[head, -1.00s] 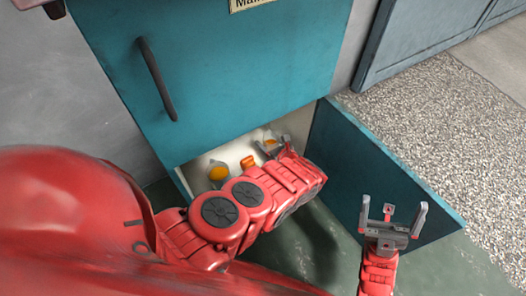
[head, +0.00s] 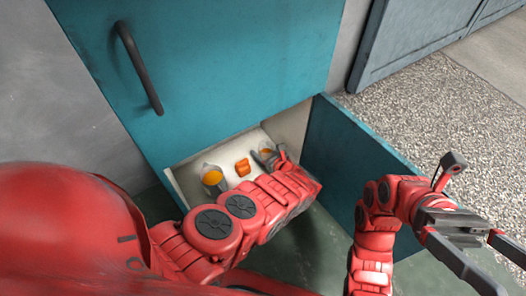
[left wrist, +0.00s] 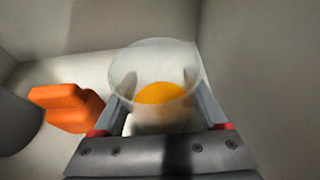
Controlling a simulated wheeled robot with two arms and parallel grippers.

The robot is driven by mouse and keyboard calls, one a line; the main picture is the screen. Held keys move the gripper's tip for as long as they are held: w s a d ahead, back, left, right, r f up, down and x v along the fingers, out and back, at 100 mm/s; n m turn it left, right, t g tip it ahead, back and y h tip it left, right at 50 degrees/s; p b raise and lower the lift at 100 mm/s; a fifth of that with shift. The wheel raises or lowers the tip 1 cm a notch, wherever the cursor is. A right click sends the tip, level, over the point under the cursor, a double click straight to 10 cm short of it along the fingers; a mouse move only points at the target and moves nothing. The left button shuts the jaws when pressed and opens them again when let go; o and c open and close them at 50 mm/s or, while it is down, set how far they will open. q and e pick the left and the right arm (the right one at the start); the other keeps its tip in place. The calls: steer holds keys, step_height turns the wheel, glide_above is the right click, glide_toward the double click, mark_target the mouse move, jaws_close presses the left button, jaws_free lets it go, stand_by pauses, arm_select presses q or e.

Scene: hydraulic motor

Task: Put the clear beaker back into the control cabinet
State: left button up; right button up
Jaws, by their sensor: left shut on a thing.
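The clear beaker (left wrist: 155,85) has something orange-yellow in it. My left gripper (left wrist: 160,120) is shut on the beaker, one finger on each side, inside the lower compartment of the control cabinet. In the head view the left gripper (head: 267,158) partly hides the beaker. The teal control cabinet (head: 230,70) has its lower door (head: 350,155) swung open to the right. Whether the beaker touches the compartment floor, I cannot tell. My right gripper (head: 500,266) is open and empty outside, at the right edge.
An orange block (head: 243,167) lies on the compartment floor left of the beaker; it also shows in the left wrist view (left wrist: 68,107). A grey vessel with orange-yellow content (head: 212,178) stands farther left. Pale compartment walls (left wrist: 250,60) are close around the left gripper.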

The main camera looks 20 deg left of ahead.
steer(key=shift+s+d, duration=0.1)
arm_select(q)
steer(key=shift+f, duration=0.1)
steer(key=o, duration=1.4)
arm_select(e)
steer(key=shift+s+d+t+h, duration=0.2)
steer(key=shift+s+t+h, duration=0.1)
steer(key=shift+t, duration=0.1)
steer(key=shift+w, duration=0.1)
